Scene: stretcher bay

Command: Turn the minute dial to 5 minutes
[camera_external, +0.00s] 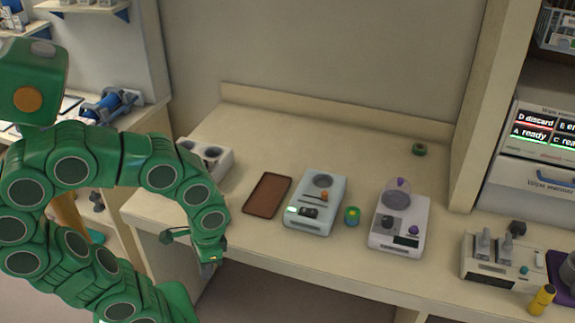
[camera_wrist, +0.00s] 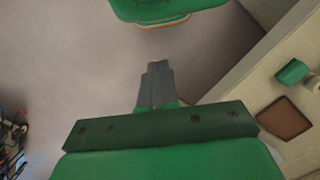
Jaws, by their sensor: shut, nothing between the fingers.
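No minute marks can be read on any dial at this size. I cannot tell for sure whether this knob is the minute dial. My gripper (camera_external: 212,258) hangs at the bench's front left edge, well left of this device. In the wrist view my gripper (camera_wrist: 158,68) is shut and empty, with the floor behind it.
A brown tray (camera_external: 267,194) lies on the bench, also in the wrist view (camera_wrist: 285,117). Right of it are a pale device (camera_external: 317,207) with an orange lever and a small green-blue jar (camera_external: 352,216). A grey block with wells (camera_external: 208,152) stands left. The back bench is mostly clear.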

